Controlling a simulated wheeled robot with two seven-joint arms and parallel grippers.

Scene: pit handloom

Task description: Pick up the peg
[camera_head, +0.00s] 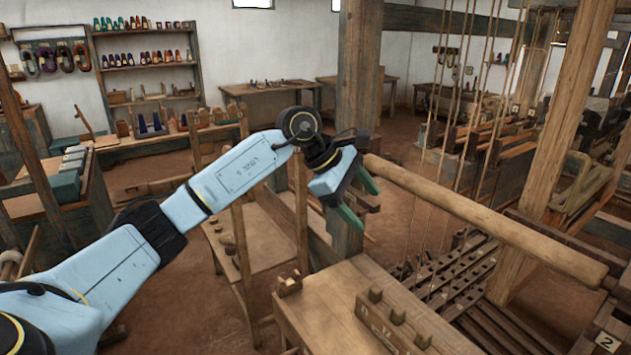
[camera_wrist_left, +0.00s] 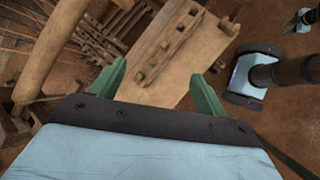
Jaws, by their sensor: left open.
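Several short wooden pegs (camera_head: 398,314) stand upright in a wooden rail (camera_head: 380,332) on a bench (camera_head: 322,300) at the lower right of the head view. I cannot tell which one is the task's peg. My left gripper (camera_head: 368,210) is open and empty, above and beyond the bench, with its green fingers pointing down. In the left wrist view, the fingers (camera_wrist_left: 158,72) frame the bench, with the peg rail (camera_wrist_left: 170,45) between and beyond them. A small pale-blue and green part at the top right looks like my right gripper (camera_wrist_left: 302,17); its jaws are too small to read.
A thick round wooden beam (camera_head: 490,222) runs just right of my left gripper. A tall post (camera_head: 357,90) stands behind it. Loom cords (camera_head: 445,130) hang to the right. A small notched block (camera_head: 288,286) sits at the bench's left corner. The space above the bench looks free.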

